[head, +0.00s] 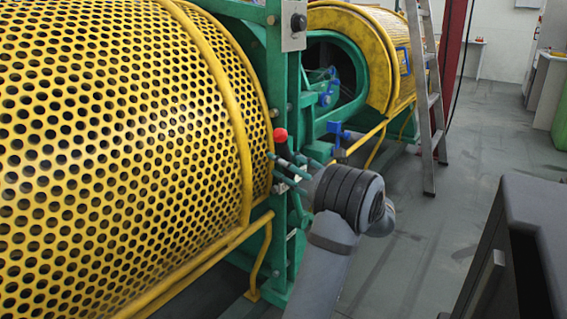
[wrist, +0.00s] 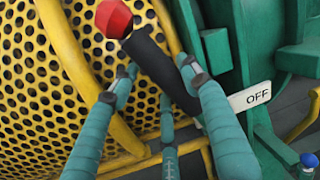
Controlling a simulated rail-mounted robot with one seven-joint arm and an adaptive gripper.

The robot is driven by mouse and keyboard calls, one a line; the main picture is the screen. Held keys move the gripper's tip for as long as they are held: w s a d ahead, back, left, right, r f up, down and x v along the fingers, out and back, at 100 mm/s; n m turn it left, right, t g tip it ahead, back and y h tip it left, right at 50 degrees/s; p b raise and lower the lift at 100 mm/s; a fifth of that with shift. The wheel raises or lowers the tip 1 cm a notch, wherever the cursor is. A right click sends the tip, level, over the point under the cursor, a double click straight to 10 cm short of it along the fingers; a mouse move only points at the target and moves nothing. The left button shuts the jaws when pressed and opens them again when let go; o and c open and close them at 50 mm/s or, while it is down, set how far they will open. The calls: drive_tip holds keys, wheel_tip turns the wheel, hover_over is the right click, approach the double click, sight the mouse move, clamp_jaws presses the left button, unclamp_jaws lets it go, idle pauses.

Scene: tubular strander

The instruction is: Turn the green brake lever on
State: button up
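The brake lever has a red knob (wrist: 114,17), and a dark shaft (wrist: 160,65) that slants down to the right in the wrist view. In the head view its red knob (head: 280,135) stands at the green frame beside the yellow drum. A white plate marked OFF (wrist: 250,97) is near the shaft's lower end. My gripper (wrist: 160,72), with teal fingers, is open. Its fingers are spread to both sides of the shaft, below the knob; I cannot tell whether any touches it. In the head view my gripper (head: 285,168) is just below the knob.
A yellow perforated drum (head: 110,120) fills the left, with a yellow rail (head: 205,262) below. The green machine frame (head: 280,235) stands close beside my gripper. A ladder (head: 425,95) stands behind. Grey floor (head: 430,230) is open at right, before a dark cabinet (head: 535,215).

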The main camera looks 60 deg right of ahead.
drive_tip(key=shift+o, duration=0.7)
drive_tip(key=shift+r, duration=0.1)
drive_tip(key=shift+s, duration=0.45)
drive_tip(key=v, duration=1.1)
drive_tip(key=shift+f, duration=0.2)
drive_tip(key=shift+w, duration=0.1)
drive_tip(key=x, duration=1.2)
drive_tip(key=shift+r, duration=0.2)
drive_tip(key=shift+d+r+p, duration=0.15)
drive_tip(key=shift+r+p, duration=0.1)
drive_tip(key=shift+p, duration=0.25)
drive_tip(key=shift+d+m, duration=0.3)
